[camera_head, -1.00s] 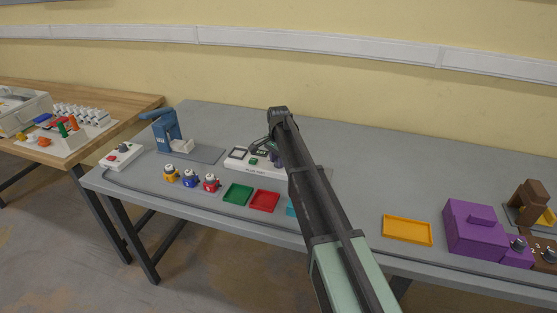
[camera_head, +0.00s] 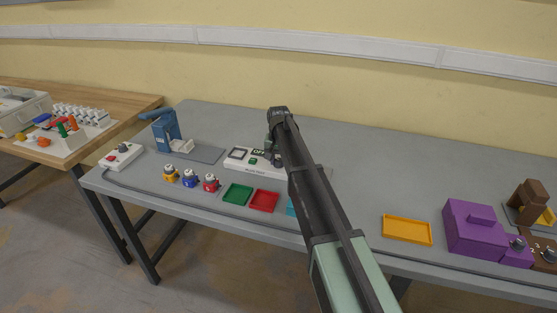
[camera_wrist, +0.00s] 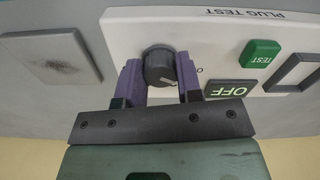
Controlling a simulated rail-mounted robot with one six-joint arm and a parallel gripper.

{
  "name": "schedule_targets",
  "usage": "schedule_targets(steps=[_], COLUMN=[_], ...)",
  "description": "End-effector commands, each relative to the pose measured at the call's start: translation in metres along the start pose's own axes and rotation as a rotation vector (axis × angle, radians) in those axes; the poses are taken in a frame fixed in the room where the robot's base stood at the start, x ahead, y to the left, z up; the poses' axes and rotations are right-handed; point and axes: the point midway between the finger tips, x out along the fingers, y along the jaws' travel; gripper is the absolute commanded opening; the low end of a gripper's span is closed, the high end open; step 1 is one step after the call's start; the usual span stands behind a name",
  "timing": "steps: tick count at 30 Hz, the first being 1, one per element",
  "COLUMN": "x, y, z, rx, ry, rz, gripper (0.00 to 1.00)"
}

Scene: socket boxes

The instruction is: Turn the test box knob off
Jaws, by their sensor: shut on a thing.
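The white test box, labelled PLUG TEST, stands on the grey table and shows in the head view (camera_head: 236,164), partly hidden behind my arm. In the wrist view, the test box (camera_wrist: 135,25) carries a dark round knob (camera_wrist: 158,62), a green TEST button (camera_wrist: 261,54) and a label reading OFF (camera_wrist: 229,89). The OFF label also shows in the head view (camera_head: 259,153). My gripper (camera_wrist: 159,72) has its two purple fingers on either side of the knob and is shut on it. In the head view my gripper is mostly hidden behind my arm.
Yellow, blue and red plugs (camera_head: 191,179) stand in front of the test box. Green (camera_head: 238,194) and red (camera_head: 264,201) trays lie nearby. A blue press (camera_head: 166,130) stands to the left. A yellow tray (camera_head: 407,230) and purple box (camera_head: 474,228) are at the right.

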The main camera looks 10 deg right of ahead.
Motion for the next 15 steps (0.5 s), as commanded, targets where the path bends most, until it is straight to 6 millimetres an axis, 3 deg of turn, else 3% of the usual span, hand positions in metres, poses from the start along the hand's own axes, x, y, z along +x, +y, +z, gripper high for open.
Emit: schedule_targets(steps=[15], x=[0.0001], y=[0.0004], z=[0.0002], rx=[-0.099], ry=[0.0], rz=[0.0], gripper=[0.09])
